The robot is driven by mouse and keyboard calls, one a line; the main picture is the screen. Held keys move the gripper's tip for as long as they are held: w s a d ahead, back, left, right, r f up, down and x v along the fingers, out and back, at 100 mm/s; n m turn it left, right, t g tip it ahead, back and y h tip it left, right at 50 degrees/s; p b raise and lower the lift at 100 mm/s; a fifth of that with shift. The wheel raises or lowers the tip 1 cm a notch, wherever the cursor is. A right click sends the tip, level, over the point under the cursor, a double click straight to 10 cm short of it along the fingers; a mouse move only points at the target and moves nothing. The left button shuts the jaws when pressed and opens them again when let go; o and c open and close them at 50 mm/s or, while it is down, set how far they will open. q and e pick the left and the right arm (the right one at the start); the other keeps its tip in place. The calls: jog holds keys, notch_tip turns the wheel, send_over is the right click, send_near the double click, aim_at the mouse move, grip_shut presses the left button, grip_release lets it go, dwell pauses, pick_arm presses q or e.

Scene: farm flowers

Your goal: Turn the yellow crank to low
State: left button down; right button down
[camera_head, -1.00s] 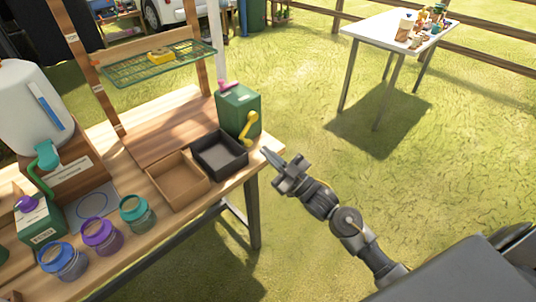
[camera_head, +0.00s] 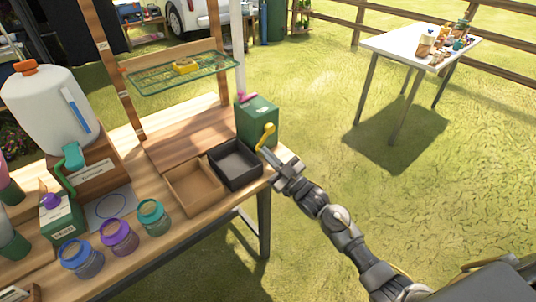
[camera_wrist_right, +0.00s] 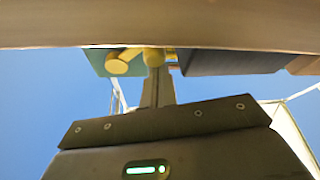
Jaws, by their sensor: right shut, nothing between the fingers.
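The yellow crank (camera_head: 266,136) is on the right side of a green box (camera_head: 258,119) with a pink part on top, at the table's right end. Its arm slants down to the left. My right gripper (camera_head: 268,155) is shut and empty, with its fingertips close to the crank's lower end. In the right wrist view, the crank (camera_wrist_right: 122,63) shows beyond the shut fingers (camera_wrist_right: 156,75); I cannot tell whether they touch it. The table edge (camera_wrist_right: 160,24) covers the top of that view. My left gripper is not in view.
A black tray (camera_head: 237,178) and a brown tray (camera_head: 197,208) sit left of the crank. Jars, a white dispenser (camera_head: 45,105) and a green wire shelf (camera_head: 150,83) are farther left. Open grass lies right of the table, with a white table (camera_head: 400,48) behind.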

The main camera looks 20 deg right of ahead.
jog(key=shift+w+d+f+n+g+y+b, duration=0.1)
jog(key=shift+d+f+n+g+y+b, duration=0.2)
jog(key=shift+f+n+b, duration=0.5)
jog(key=shift+w+d+n+g, duration=0.1)
jog(key=shift+d+n+g, duration=0.15)
jog(key=shift+n, duration=0.75)
jog(key=shift+d+f+n+g+y+b, duration=0.15)
jog(key=shift+n+g+y+b, duration=0.25)
jog(key=shift+n+y, duration=0.15)
jog(key=shift+w+d+f+n, duration=0.1)
jog(key=shift+n, duration=0.35)
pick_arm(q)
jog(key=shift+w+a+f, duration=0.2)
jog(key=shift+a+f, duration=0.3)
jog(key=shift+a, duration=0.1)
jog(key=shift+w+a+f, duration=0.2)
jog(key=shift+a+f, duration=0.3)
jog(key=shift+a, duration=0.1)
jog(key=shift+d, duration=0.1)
